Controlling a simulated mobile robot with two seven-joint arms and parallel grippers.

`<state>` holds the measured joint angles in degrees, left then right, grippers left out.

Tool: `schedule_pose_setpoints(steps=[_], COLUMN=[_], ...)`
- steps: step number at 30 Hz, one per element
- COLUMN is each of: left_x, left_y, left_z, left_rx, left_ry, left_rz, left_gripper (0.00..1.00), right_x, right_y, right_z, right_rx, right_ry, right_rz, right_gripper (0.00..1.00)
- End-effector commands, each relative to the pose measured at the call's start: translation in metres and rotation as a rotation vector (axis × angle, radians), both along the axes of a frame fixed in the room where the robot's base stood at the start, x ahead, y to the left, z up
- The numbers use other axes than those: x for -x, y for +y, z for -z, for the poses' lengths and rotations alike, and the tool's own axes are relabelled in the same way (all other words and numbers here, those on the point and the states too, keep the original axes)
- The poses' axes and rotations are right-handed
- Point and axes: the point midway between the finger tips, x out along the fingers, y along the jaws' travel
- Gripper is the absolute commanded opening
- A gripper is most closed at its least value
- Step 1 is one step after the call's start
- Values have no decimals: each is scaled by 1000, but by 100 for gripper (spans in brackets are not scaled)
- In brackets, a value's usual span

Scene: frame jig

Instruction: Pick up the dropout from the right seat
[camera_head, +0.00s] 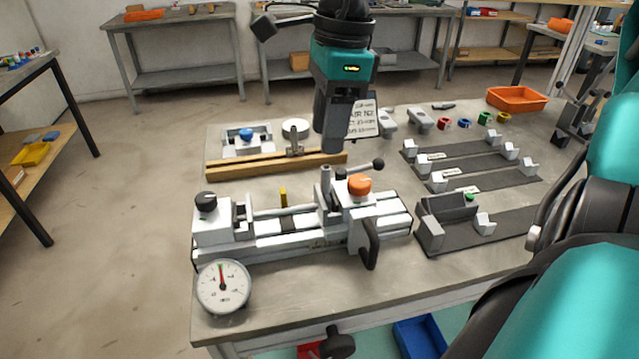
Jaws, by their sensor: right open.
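The frame jig (285,238) lies on the bench, with a black knob (206,201) at its left end and an orange knob (359,185) on its right block. I cannot clearly tell the dropout or its right seat apart from the other small grey metal parts. My left gripper is not in view.
A dial gauge (222,287) stands at the bench's front left. Dark racks with grey blocks (487,178) fill the right side. Wooden bars (270,163) lie behind the jig. Grey metal pieces (420,121), coloured rings and an orange tray (517,98) are at the back right.

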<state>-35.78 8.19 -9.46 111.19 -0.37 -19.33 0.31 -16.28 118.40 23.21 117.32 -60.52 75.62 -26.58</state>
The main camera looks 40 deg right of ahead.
Motion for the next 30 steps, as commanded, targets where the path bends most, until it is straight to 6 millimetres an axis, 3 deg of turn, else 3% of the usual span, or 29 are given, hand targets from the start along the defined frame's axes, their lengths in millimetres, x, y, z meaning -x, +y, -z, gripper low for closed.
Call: schedule_pose_setpoints(steps=[3,13,21,30], left_x=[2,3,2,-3], left_y=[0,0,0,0], left_z=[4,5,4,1], left_rx=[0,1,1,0], left_ry=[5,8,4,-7], left_rz=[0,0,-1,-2], left_gripper=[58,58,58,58], right_x=[0,-2,-4,-4], right_y=[2,3,2,2], right_z=[24,54,91,96], right_rx=[-1,-1,-1,-1], right_ry=[5,4,3,0], right_rz=[-2,0,1,0], right_gripper=[47,47,47,47])
